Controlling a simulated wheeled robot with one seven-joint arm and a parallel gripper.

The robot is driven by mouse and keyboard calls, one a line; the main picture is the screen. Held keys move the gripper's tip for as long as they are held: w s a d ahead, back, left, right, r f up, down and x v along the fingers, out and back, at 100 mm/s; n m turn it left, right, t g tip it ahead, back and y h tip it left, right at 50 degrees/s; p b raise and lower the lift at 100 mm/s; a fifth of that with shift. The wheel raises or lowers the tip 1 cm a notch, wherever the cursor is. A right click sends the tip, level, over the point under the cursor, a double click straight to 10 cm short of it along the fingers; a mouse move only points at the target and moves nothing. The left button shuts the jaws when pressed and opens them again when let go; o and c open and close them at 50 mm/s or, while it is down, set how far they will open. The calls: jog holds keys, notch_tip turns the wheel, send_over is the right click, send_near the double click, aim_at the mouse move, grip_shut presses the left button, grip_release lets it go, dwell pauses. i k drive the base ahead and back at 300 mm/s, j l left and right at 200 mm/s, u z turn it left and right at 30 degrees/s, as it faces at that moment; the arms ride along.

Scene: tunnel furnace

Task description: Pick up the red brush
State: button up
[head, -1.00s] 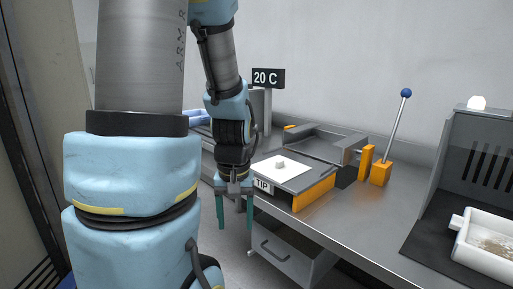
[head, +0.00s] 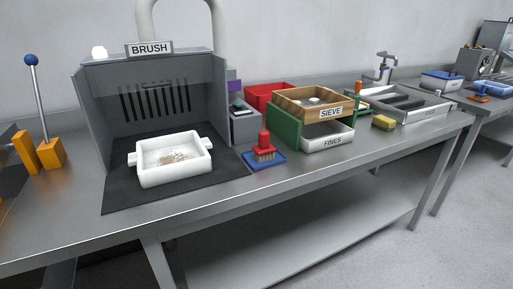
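The red brush (head: 264,148) stands upright on a small blue pad (head: 280,160) on the steel bench (head: 215,205), its bristles down and its red handle up. It is right of the grey booth labelled BRUSH (head: 150,85) and left of the green sieve stand. My gripper is outside the current head view, so its state does not show now.
A white tray with debris (head: 172,172) sits on a black mat (head: 120,196) in the booth. Right of the brush are a green stand (head: 285,127), a wooden SIEVE box (head: 312,104), a white FINES tray (head: 328,138) and a yellow sponge (head: 383,123). The bench front is clear.

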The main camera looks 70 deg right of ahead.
aim_at(263, 152)
jog(key=z, duration=1.7)
